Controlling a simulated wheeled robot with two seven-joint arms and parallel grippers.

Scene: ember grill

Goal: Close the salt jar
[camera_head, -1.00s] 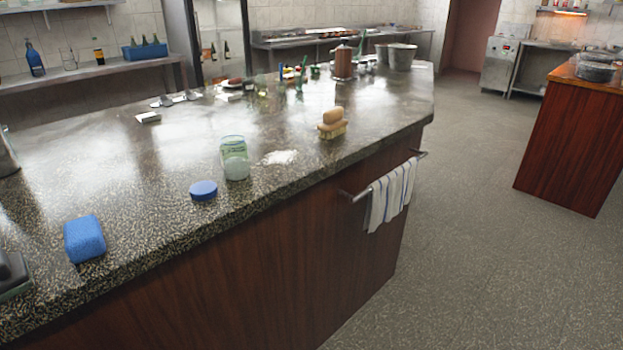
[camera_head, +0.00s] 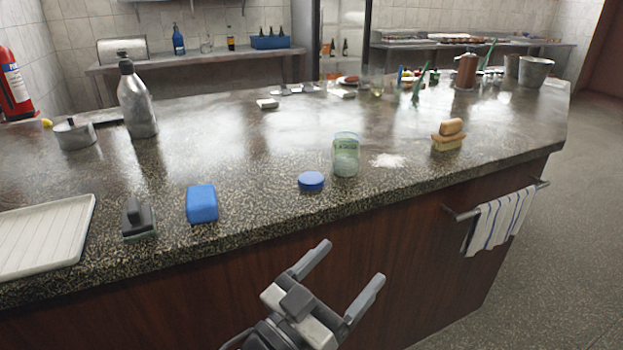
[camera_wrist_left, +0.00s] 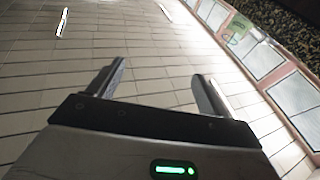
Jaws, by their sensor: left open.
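The salt jar (camera_head: 345,155) is a clear, greenish glass jar with white salt inside. It stands upright and uncovered near the front edge of the counter. A round blue lid (camera_head: 311,181) lies flat on the counter just left of the jar, apart from it. My left gripper (camera_head: 347,268) is open and empty in front of the counter, below its edge and nearer to me than the lid. In the left wrist view its two fingers (camera_wrist_left: 158,88) are spread with nothing between them. My right gripper is not in view.
Spilled white powder (camera_head: 386,160) lies right of the jar, beside a wooden brush (camera_head: 448,135). A blue sponge (camera_head: 202,203), a dark-handled scrubber (camera_head: 138,218) and a white tray (camera_head: 40,236) are to the left. A striped towel (camera_head: 497,222) hangs on the counter's front rail.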

